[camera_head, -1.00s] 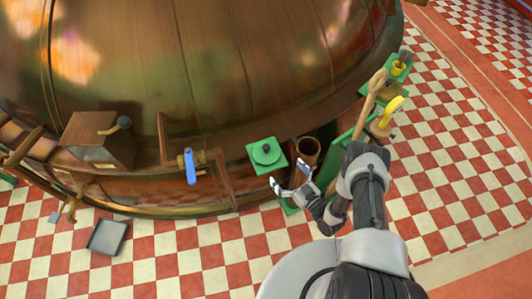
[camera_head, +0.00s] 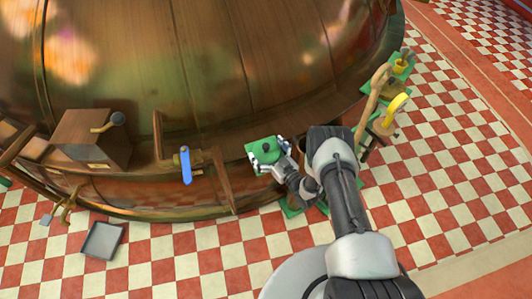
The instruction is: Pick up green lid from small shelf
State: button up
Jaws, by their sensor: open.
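The green lid (camera_head: 266,148) is round with a small dark knob on top. It rests on a small green square shelf (camera_head: 254,144) beside the big copper kettle. My gripper (camera_head: 268,157) is open at the lid's near right side. Its fingers reach over the shelf's near and right edges. I cannot tell whether the fingers touch the lid. Part of the lid and shelf is hidden behind the fingers.
The copper kettle (camera_head: 200,70) fills the back. A grey tray (camera_head: 100,241) lies on the checkered floor.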

jog(key=c, duration=0.9)
jog(key=shift+o, duration=0.2)
